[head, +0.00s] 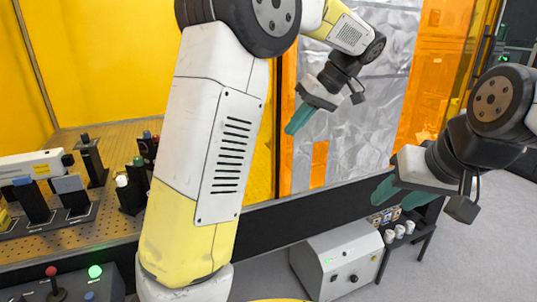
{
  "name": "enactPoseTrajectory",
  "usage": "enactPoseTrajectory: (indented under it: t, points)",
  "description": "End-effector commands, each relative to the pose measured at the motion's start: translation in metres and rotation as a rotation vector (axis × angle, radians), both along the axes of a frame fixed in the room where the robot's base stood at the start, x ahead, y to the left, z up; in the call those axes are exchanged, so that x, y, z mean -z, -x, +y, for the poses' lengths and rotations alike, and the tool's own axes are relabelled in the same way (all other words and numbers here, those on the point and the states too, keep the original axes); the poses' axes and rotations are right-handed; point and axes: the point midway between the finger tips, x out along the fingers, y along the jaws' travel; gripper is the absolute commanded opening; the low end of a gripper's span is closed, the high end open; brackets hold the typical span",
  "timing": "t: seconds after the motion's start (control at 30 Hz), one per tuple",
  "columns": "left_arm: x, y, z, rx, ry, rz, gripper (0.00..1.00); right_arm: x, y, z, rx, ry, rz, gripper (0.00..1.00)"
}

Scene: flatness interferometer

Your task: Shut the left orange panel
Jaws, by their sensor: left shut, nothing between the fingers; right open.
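An orange see-through panel (415,110) stands upright in the middle right, with crinkled silver foil (375,110) showing over much of it. Its left orange edge (287,100) is beside a dark upright post. I cannot tell whether this is one panel or two overlapping. Left of the post, the bench shows untinted in front of a yellow-orange wall (100,50). My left gripper (296,121) is shut and empty, its teal fingers pointing down-left in front of the panel's left edge; contact cannot be told. My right gripper (388,194) is open and empty, low at the right.
A perforated bench (105,210) on the left carries several dark optical mounts and a white laser box (35,165). A control box (70,284) with a green light is at bottom left. A white unit (340,260) and a small rack with cups (405,230) stand below. Grey floor is clear at right.

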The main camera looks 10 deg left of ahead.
Motion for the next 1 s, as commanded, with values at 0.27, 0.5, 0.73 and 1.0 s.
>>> enactPoseTrajectory:
  t: [0.27,0.5,0.73,1.0]
  points:
    - [0.007,-0.007,-0.004,-0.039,-0.053,-0.027,0.0,0.0,0.0,0.0,0.0,0.0,-0.001,0.45]
    - [0.044,-0.008,0.024,-0.038,-0.051,-0.024,0.0,0.0,0.0,0.0,0.0,0.0,0.0,0.45]
    - [0.082,-0.01,0.052,-0.038,-0.049,-0.024,0.0,0.0,0.0,0.0,0.0,0.0,-0.001,0.45]
    - [0.079,0.009,0.079,-0.036,-0.048,-0.028,0.0,0.0,0.0,0.0,0.0,0.0,-0.001,0.45]
